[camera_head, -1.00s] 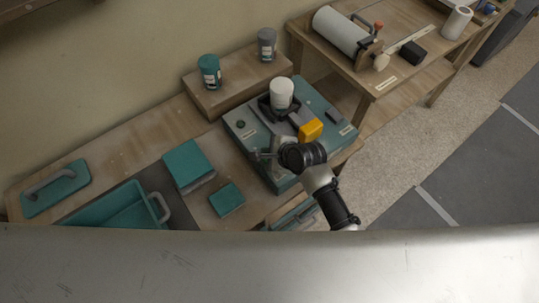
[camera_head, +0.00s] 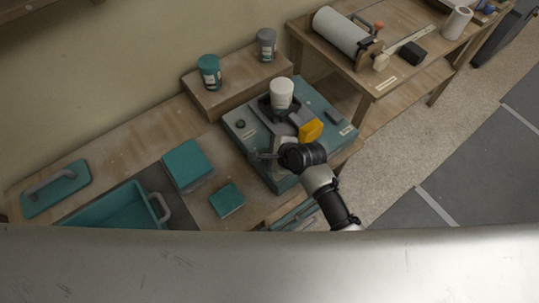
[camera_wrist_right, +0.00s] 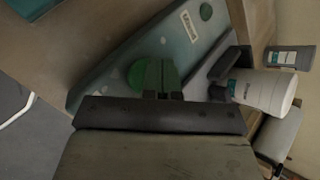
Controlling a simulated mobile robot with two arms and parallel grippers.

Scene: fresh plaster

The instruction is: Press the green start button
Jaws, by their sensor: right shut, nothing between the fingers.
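The teal machine (camera_head: 335,118) stands on the bench with a white-lidded tub (camera_head: 281,92) seated on it and a yellow part (camera_head: 311,131) at its front. In the right wrist view, the round green button (camera_wrist_right: 134,76) is on the machine's teal face (camera_wrist_right: 110,72), partly covered by my fingers. My right gripper (camera_wrist_right: 161,66) is shut and empty, its fingertips over or just beside the button; I cannot tell if they touch it. In the head view my right gripper (camera_head: 257,156) is at the machine's front left, and the button is not visible there. My left gripper is not in view.
Left of the machine are a teal box (camera_head: 187,164), a small teal block (camera_head: 226,199), a teal tray (camera_head: 115,212) and a handled float (camera_head: 55,189). Two jars, teal (camera_head: 209,72) and grey (camera_head: 267,44), stand on a raised shelf behind. A second table (camera_head: 390,75) is at right.

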